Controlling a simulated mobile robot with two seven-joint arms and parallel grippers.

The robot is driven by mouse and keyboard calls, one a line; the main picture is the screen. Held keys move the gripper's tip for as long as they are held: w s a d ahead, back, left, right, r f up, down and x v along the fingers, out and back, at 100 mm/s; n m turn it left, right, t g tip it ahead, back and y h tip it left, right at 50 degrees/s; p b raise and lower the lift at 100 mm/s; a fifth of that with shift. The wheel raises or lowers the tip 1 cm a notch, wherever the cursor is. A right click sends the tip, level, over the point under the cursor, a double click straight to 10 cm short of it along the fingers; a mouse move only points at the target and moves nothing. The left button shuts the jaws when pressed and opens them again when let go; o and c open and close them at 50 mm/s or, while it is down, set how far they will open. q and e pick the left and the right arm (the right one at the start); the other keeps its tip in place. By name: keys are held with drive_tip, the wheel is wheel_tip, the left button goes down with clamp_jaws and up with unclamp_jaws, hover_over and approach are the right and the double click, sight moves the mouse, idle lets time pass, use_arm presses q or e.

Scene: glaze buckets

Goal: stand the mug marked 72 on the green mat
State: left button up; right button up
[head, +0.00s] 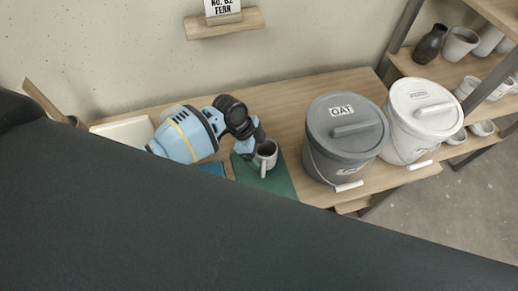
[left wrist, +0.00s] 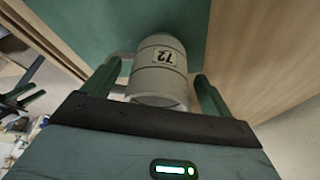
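The grey mug marked 72 (head: 266,159) is upright at the green mat (head: 278,184), its handle toward the front in the head view. In the left wrist view the mug (left wrist: 158,72) shows its 72 label upside down, with the mat (left wrist: 90,25) behind its base. It looks to be standing on the mat, though contact under the base is hard to see. My left gripper (left wrist: 158,88) is open around the mug, one finger on each side, with a visible gap to the right finger. The handle lies toward the left finger.
A grey lidded bucket (head: 345,138) stands just right of the mat, with a white lidded bucket (head: 421,115) beyond it. A blue item (head: 212,168) and a pale tray (head: 125,130) lie to the left. A shelf with pots (head: 460,43) stands at right.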

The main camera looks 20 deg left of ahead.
drive_tip(key=shift+d, duration=0.1)
use_arm(q)
drive_tip(key=shift+a+r, duration=0.15)
drive_tip(key=shift+r, duration=0.35)
drive_tip(key=p+v, duration=0.1)
drive_tip(key=v, duration=1)
drive_tip(key=shift+r, duration=0.15)
use_arm(e)
drive_tip(key=shift+w+r, duration=0.7)
drive_tip(key=shift+r, duration=0.25)
use_arm(q)
drive_tip(key=shift+s, duration=0.1)
